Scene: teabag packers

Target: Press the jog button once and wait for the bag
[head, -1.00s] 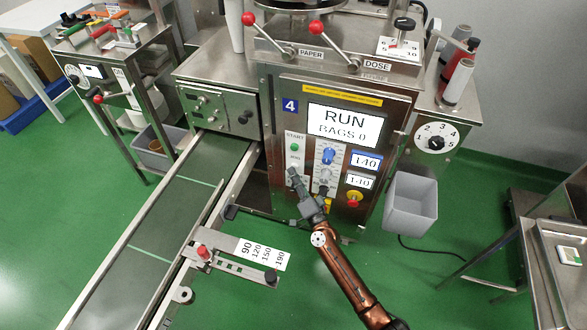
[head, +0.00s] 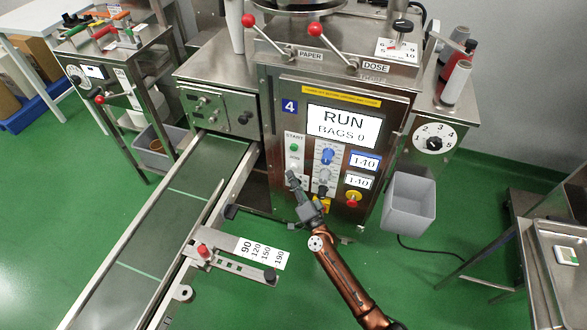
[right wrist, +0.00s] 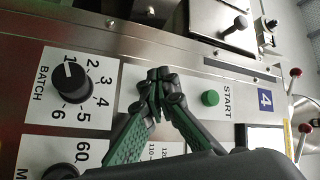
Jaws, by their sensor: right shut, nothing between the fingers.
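The machine's control panel (head: 338,172) has a screen (head: 343,126) reading RUN, BAGS 0. Below START is a green button (head: 294,147), also in the right wrist view (right wrist: 210,98). Under it a pale button, apparently jog (head: 293,166), shows just above my fingertips; its label is too small to read. My right gripper (head: 291,177) is shut and empty, its tips close to the panel just below that button. In the right wrist view the closed fingers (right wrist: 160,75) cover the area beside START. I cannot tell whether they touch the panel. My left gripper is not in view.
A conveyor belt (head: 165,225) runs to the lower left, with no bag seen on it. A grey bin (head: 410,208) hangs to the right of the panel. A red emergency knob (head: 352,199) and dials sit near my gripper. A scaled bracket (head: 240,262) juts beside the belt.

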